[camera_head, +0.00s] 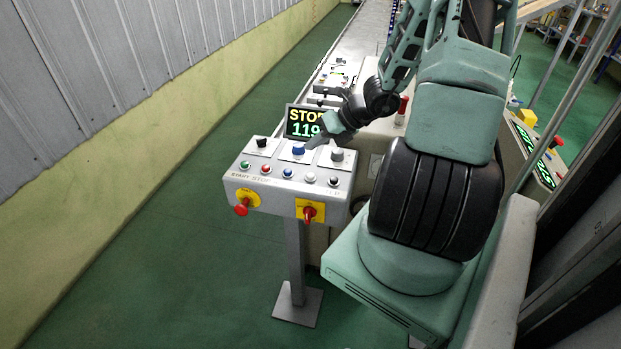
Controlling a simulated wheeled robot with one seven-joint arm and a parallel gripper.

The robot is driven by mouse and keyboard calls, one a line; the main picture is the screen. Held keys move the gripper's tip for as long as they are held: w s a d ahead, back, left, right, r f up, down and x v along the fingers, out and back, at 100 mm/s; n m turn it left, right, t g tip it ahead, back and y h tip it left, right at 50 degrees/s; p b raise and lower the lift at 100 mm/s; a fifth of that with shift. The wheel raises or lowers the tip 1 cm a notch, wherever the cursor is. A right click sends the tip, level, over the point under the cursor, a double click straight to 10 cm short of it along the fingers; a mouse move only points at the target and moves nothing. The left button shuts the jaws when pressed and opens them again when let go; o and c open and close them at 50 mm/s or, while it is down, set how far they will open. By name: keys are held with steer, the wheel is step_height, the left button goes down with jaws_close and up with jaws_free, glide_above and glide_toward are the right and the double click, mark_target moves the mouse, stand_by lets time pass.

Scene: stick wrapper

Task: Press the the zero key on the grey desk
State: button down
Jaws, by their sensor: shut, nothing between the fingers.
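The grey desk (262,190) is a control box on a post. Its sloped top carries a row of small buttons: green (245,164), red (266,169), blue (287,173), white (311,177) and black (334,181). I cannot tell which one is the zero key; the small labels are mostly unreadable. Behind the row stand black (261,142), blue (298,150) and grey (337,154) knobs. My gripper (315,141) is shut and empty, over the back of the desk between the blue and grey knobs. I cannot tell whether it touches the surface.
A display (300,121) reading "STOP" and "119" stands behind the desk, partly hidden by my gripper. A red mushroom button (242,209) and a red rotary switch (309,214) stick out in front. A corrugated wall (120,60) runs along the left, with clear green floor between.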

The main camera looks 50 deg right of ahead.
mark_target(314, 176)
step_height(314, 176, down, 7)
steer(key=b, duration=0.5)
steer(key=shift+b, duration=0.3)
steer(key=shift+f, duration=0.15)
stand_by(1.4)
steer(key=shift+f+b, duration=0.25)
steer(key=shift+b, duration=0.05)
steer(key=shift+f+b, duration=0.35)
steer(key=shift+f, duration=0.1)
stand_by(0.6)
steer(key=shift+r, duration=0.15)
steer(key=shift+r+p, duration=0.75)
steer(key=shift+p, duration=0.1)
step_height(314, 176, up, 5)
steer(key=p, duration=0.4)
steer(key=shift+p, duration=0.3)
